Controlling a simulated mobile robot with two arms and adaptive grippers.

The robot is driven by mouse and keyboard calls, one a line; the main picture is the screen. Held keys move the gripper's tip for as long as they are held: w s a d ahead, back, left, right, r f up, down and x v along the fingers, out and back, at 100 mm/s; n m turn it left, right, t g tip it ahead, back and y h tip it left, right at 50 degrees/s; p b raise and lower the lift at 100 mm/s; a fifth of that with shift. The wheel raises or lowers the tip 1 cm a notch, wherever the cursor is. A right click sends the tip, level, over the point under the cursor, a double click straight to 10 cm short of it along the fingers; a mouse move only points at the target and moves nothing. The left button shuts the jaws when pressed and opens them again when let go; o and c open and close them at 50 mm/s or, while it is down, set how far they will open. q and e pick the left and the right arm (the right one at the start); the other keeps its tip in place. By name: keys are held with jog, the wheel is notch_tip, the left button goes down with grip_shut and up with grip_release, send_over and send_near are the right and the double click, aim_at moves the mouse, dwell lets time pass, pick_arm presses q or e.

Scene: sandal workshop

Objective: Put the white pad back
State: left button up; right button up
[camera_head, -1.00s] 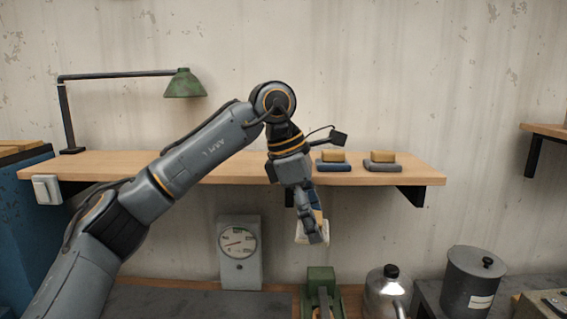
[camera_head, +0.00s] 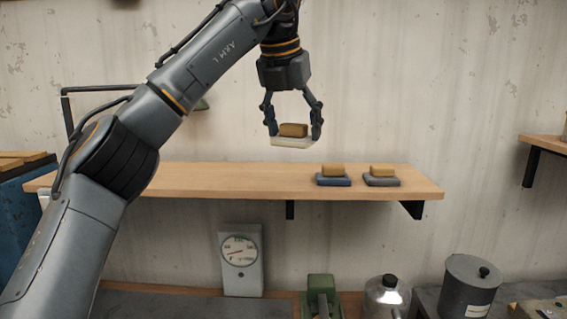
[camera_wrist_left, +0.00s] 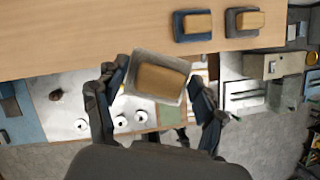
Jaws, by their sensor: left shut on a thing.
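The white pad (camera_head: 291,142) has a tan block on top and hangs level in my left gripper (camera_head: 292,134). The gripper points down and its fingers are shut on the pad's two sides, in the air above the wooden shelf (camera_head: 220,178). In the left wrist view the white pad (camera_wrist_left: 142,89) sits between the fingers, just off the shelf's edge in the picture. A blue pad (camera_head: 333,181) and a grey pad (camera_head: 381,181), each with a tan block, lie side by side on the shelf, right of the held pad. My right gripper is not in view.
The shelf is bare left of the blue pad. Below are a dial scale (camera_head: 241,270), a green device (camera_head: 321,290), a kettle (camera_head: 386,300) and a grey pot (camera_head: 470,285).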

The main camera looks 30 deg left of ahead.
pick_arm(q)
jog(key=p, duration=0.2)
send_over(286, 180)
jog(key=s, duration=0.2)
notch_tip(286, 180, down, 6)
jog(key=shift+w+d+f, duration=0.1)
jog(key=shift+d, duration=0.05)
jog(key=f, duration=0.3)
jog(key=shift+w+a+f+p, duration=0.15)
jog(key=shift+w+a+p, duration=0.1)
jog(key=shift+p, duration=0.15)
jog(key=shift+f, duration=0.35)
jog(key=shift+d+f, duration=0.1)
jog(key=o, duration=0.9)
jog(key=shift+o, duration=0.6)
